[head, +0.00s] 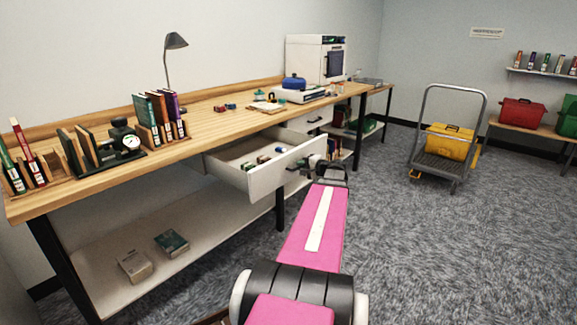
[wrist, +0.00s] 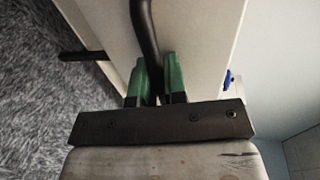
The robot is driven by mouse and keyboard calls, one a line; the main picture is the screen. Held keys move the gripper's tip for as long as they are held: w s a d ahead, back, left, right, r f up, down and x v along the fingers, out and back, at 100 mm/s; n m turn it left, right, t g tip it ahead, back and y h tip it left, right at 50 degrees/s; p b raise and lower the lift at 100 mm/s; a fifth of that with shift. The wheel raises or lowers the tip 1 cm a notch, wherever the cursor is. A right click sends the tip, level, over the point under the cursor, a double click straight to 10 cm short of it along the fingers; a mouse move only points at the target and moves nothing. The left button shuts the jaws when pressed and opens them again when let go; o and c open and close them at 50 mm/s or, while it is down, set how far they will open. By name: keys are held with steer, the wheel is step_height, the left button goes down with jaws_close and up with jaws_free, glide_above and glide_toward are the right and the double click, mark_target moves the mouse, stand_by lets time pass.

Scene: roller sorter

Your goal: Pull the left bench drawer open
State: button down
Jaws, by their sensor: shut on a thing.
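The left bench drawer (head: 262,182) stands pulled out from under the wooden bench top, with several small items inside. My gripper (head: 328,166) is at the drawer's front face, at the end of my pink arm. In the wrist view, the green fingertips (wrist: 158,72) are closed around the dark bar handle (wrist: 143,28). The pale drawer front (wrist: 200,35) lies behind the handle.
The bench top (head: 215,122) carries books, a lamp, a blue-topped device and a white machine (head: 316,60). A lower shelf (head: 150,225) holds two boxes. A trolley (head: 445,160) with a yellow case stands at right. The carpet between is clear.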

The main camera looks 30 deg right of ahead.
steer(key=shift+f+v, duration=0.25)
steer(key=shift+v, duration=1)
steer(key=c, duration=1.2)
jaws_free()
steer(key=shift+s, duration=0.15)
steer(key=v, duration=1)
steer(key=shift+s+d, duration=0.15)
steer(key=shift+s, duration=0.15)
